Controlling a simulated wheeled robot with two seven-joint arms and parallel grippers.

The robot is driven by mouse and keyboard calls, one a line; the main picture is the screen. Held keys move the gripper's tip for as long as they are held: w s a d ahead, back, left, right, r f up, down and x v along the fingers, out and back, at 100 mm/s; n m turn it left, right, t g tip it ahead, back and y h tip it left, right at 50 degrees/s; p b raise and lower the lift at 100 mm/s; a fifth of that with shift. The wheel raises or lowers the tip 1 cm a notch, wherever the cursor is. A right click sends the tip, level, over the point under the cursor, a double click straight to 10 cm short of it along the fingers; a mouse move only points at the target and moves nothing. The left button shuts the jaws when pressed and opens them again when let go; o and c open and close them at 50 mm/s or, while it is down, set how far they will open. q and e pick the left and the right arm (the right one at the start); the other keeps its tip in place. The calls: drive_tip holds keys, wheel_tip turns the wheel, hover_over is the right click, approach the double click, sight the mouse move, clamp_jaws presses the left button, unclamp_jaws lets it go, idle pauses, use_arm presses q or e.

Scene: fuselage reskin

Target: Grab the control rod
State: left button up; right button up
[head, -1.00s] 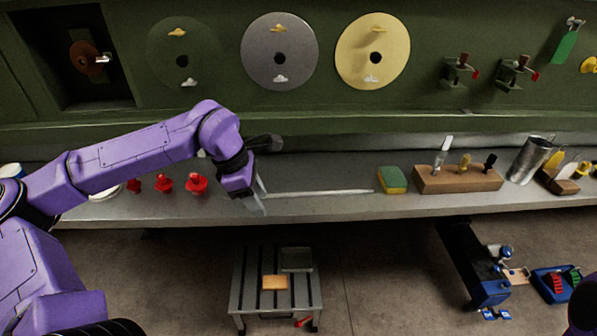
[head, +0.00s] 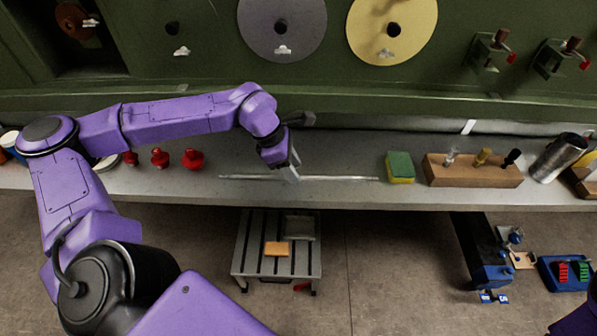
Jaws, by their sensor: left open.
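The control rod (head: 340,178) is a long, thin, pale metal rod lying along the grey bench shelf, left to right. My left gripper (head: 292,174) is open and sits at the middle of the rod, with its fingers pointing down towards it. The fingers cover a short stretch of the rod, and I cannot tell whether they touch it. Both ends of the rod show, one on each side of the gripper. My right gripper is not in view; only a bit of purple arm shows at the lower right corner.
Several red knobs (head: 193,160) stand on the shelf to the left. A green and yellow sponge (head: 400,167) and a wooden block with tools (head: 473,170) stand right of the rod. A metal cup (head: 558,157) is further right. A slotted table (head: 247,262) stands below the shelf.

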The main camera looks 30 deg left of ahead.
use_arm(q)
drive_tip(key=shift+d+f, duration=0.3)
drive_tip(key=shift+f, duration=0.2)
drive_tip(key=shift+c, duration=0.9)
clamp_jaws()
drive_tip(key=shift+r, duration=0.15)
